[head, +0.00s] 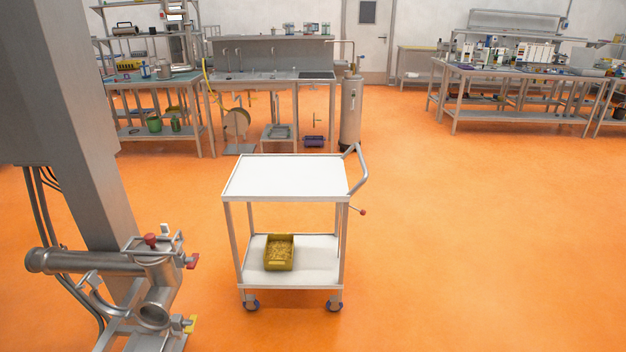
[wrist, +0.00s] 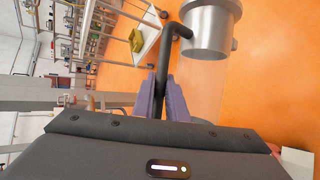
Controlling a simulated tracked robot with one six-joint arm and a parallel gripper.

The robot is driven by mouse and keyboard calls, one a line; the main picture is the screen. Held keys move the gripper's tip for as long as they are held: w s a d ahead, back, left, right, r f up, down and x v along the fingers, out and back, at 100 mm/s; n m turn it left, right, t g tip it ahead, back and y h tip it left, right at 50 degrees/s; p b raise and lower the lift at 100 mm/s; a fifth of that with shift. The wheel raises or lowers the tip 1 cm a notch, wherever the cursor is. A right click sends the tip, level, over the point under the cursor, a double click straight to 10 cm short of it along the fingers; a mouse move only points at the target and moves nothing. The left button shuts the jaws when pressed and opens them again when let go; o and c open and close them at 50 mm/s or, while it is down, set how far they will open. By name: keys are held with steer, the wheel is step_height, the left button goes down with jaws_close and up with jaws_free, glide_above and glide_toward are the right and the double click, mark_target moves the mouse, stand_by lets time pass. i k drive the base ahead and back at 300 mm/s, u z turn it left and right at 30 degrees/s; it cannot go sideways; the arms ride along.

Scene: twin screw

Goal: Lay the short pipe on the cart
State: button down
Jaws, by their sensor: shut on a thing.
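The white cart (head: 285,175) stands on the orange floor near the middle of the head view. Its flat top is bare. My gripper (wrist: 163,82) is out of the head view. In the wrist view its purple fingers are shut on a black bent handle (wrist: 164,45). The handle joins a short, wide metal cylinder with a rim, which looks like the short pipe (wrist: 207,30), at the upper right. Behind it, part of the cart shows turned on its side, with its lower shelf (wrist: 152,42). The pipe and cart look apart.
A yellow bin (head: 279,252) sits on the cart's lower shelf. A push handle (head: 357,170) rises at the cart's right end. Metal pipework with clamps (head: 150,265) is at the lower left. Benches (head: 270,75) line the back. The floor right of the cart is clear.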

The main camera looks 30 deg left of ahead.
mark_target(287, 174)
steer(key=z, duration=0.2)
steer(key=i, duration=3.15)
steer(key=z, duration=0.05)
